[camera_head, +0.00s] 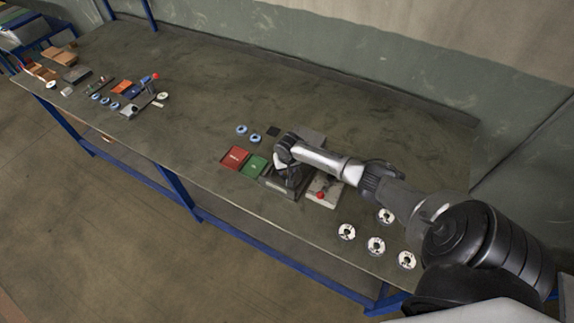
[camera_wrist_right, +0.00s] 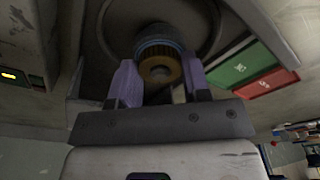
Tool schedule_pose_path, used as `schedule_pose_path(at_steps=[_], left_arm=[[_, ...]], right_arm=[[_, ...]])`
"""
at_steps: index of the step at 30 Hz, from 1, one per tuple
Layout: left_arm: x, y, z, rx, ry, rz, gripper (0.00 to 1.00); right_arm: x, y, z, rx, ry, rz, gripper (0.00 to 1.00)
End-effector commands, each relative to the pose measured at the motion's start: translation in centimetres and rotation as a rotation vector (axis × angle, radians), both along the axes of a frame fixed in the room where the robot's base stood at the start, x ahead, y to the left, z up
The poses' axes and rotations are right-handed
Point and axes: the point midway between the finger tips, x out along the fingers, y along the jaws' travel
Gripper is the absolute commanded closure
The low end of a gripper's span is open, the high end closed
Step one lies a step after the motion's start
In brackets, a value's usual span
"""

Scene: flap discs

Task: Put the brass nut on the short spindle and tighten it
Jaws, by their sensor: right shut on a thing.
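In the right wrist view, a brass nut (camera_wrist_right: 160,69) with a ridged rim sits between the two pale purple fingers of my right gripper (camera_wrist_right: 160,80). The fingers are shut on it from both sides. A blue ring (camera_wrist_right: 158,42) lies directly behind the nut, in front of a dark round plate (camera_wrist_right: 207,32). The short spindle is hidden behind the nut, so I cannot tell how far the nut is on it. In the head view, my right gripper (camera_head: 283,172) is over a dark fixture (camera_head: 285,187) and largely covers it. My left gripper is not in view.
A grey block with a red knob (camera_head: 320,195) and several white-faced discs (camera_head: 376,246) are to the right. The table's middle is clear.

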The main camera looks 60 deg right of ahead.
Motion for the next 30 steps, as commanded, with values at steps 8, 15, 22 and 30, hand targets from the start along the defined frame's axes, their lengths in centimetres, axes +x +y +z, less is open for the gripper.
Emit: schedule_pose_path(at_steps=[8,15,22,30], left_arm=[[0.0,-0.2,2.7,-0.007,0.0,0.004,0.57],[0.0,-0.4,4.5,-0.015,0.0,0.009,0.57],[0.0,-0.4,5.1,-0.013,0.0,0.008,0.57],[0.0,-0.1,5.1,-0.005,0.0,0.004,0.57]], right_arm=[[0.1,0.1,0.4,0.002,0.0,-0.244,0.83],[0.2,0.1,0.3,0.002,0.0,-0.506,0.83],[0.2,0.1,0.0,0.0,0.0,-0.678,0.83],[0.1,0.1,-0.1,-0.001,0.0,-0.693,0.83]])
